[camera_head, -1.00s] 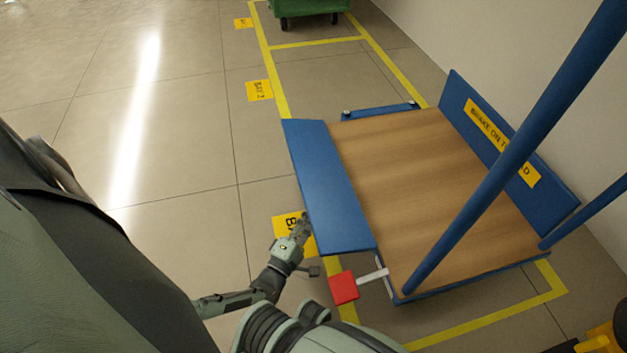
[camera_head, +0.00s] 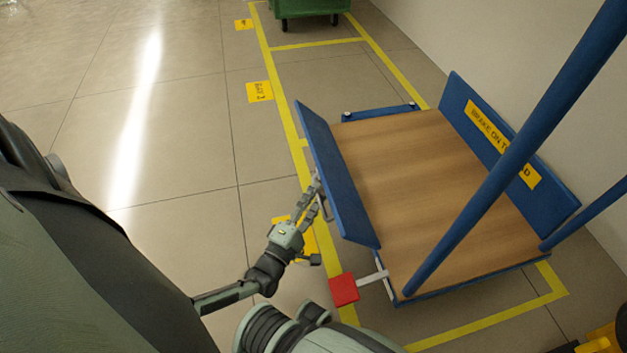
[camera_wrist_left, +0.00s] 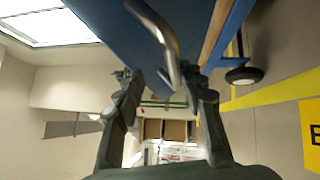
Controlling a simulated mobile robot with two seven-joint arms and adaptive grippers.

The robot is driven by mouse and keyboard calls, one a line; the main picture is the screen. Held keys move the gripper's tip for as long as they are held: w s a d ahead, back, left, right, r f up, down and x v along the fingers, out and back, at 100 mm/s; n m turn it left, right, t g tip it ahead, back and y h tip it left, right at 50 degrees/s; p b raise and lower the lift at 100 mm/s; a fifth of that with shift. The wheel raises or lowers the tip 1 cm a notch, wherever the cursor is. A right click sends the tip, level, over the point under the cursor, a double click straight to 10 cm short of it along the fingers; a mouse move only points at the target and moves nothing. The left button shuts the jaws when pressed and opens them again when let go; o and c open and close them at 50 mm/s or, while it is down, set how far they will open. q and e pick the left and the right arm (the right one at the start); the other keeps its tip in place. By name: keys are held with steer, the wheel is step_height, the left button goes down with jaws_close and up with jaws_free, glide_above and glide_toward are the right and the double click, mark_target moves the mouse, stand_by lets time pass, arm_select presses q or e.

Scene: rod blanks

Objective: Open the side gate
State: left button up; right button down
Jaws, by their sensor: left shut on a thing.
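The side gate (camera_head: 335,175) is a blue panel along the left edge of the trolley's wooden deck (camera_head: 430,185). It leans outward, partly raised. Its grey metal handle (camera_head: 325,208) is on the outer face, and shows as a curved bar (camera_wrist_left: 160,42) in the left wrist view, with the blue panel (camera_wrist_left: 115,25) behind it. My left gripper (camera_head: 317,192) is at the gate's outer side, shut on the handle; its fingers (camera_wrist_left: 165,85) stand either side of the bar in the wrist view. My right gripper is not in view.
A red pedal (camera_head: 344,289) on a white bar sticks out at the near corner. A blue post (camera_head: 500,165) rises over the deck. A labelled blue panel (camera_head: 500,140) stands by the wall. A green bin (camera_head: 308,6) is far off. Floor at left is clear.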

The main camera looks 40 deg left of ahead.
arm_select(q)
steer(key=shift+s+a+r, duration=0.1)
steer(key=shift+a+r, duration=0.05)
steer(key=shift+r, duration=0.6)
steer(key=shift+a+r, duration=0.1)
steer(key=shift+r, duration=0.6)
steer(key=shift+s, duration=0.1)
